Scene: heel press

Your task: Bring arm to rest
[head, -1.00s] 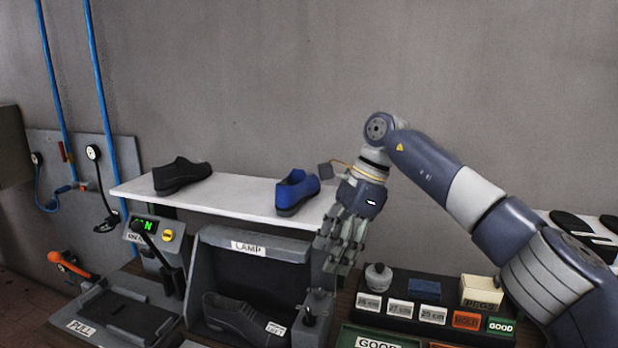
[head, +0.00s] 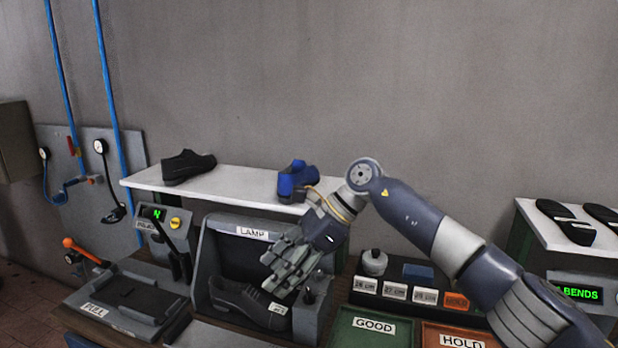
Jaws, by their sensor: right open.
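My right gripper (head: 290,262) is open and appears empty. It hangs in front of the lamp box (head: 222,262), with its fingers pointing down and left. My right arm comes in from the lower right and bends at the wrist. A dark shoe (head: 240,303) lies in the lamp box, close below the fingertips in the picture; I cannot tell the depth between them. A blue shoe (head: 295,180) and a black shoe (head: 188,166) stand on the white shelf (head: 235,183) behind. My left gripper is not in view.
The press base with the PULL label (head: 125,300) and an orange-handled lever (head: 82,250) are at left. A control box (head: 165,228) has a green display. GOOD (head: 350,335) and HOLD trays (head: 430,335) lie at lower right. Several soles are on a right shelf (head: 530,222).

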